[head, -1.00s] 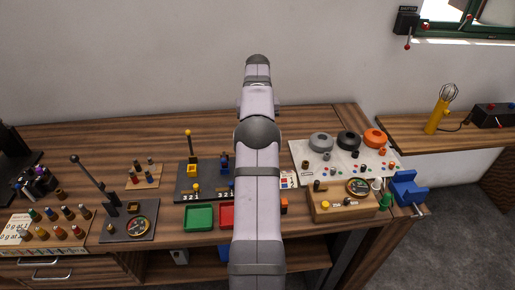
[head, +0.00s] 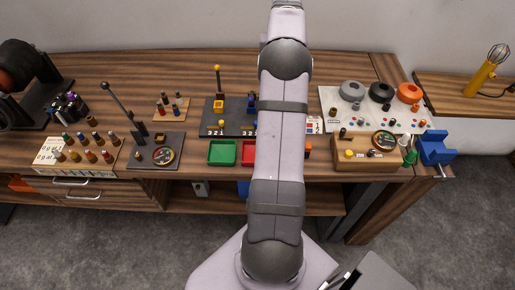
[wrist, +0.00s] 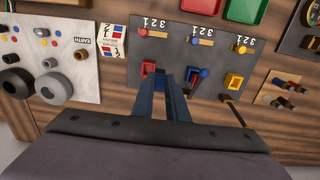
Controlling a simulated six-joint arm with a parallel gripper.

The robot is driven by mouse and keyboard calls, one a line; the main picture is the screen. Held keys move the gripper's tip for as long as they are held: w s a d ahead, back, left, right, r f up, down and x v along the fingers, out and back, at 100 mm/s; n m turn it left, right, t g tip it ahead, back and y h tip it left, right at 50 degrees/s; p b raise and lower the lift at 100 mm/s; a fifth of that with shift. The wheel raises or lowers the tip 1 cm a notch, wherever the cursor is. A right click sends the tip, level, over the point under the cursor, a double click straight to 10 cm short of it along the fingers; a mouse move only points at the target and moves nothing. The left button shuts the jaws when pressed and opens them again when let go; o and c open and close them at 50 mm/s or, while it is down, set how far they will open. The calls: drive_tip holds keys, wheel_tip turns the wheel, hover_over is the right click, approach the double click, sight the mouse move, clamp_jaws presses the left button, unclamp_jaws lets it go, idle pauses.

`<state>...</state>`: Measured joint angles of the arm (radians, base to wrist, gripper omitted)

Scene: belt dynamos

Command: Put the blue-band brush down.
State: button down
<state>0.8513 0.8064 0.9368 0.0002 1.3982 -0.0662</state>
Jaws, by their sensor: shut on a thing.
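My gripper (wrist: 167,92) shows in the wrist view as two dark blue-grey fingers reaching up from the bottom middle, shut on the blue-band brush. The brush is largely hidden by the fingers, and I cannot make out its band. I cannot tell whether the fingers or brush touch the board. In the head view my arm hides the gripper; the yellow holder (head: 219,107) shows left of it.
A green tray (head: 222,152) and a partly hidden red tray (head: 248,153) stand before the board. A pale panel (head: 345,121) with round knobs and a wooden meter box (head: 350,155) are right of my arm. A black lever base (head: 170,142) stands left. Bare wood shows between these.

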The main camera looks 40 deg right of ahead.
drive_tip(key=s+a+f, duration=0.1)
drive_tip(key=s+a, duration=0.2)
drive_tip(key=a, duration=0.6)
drive_tip(key=s+a+f, duration=0.1)
drive_tip(key=s+a, duration=0.3)
drive_tip(key=a, duration=0.4)
drive_tip(key=shift+w+a+f+p, duration=0.1)
drive_tip(key=shift+f+p, duration=0.85)
drive_tip(key=shift+f, duration=4.05)
drive_tip(key=shift+f, duration=0.15)
drive_tip(key=c, duration=1.7)
unclamp_jaws()
drive_tip(key=shift+c, duration=0.2)
wheel_tip(320, 180, up, 12)
drive_tip(key=b, duration=0.2)
drive_tip(key=shift+r, duration=0.25)
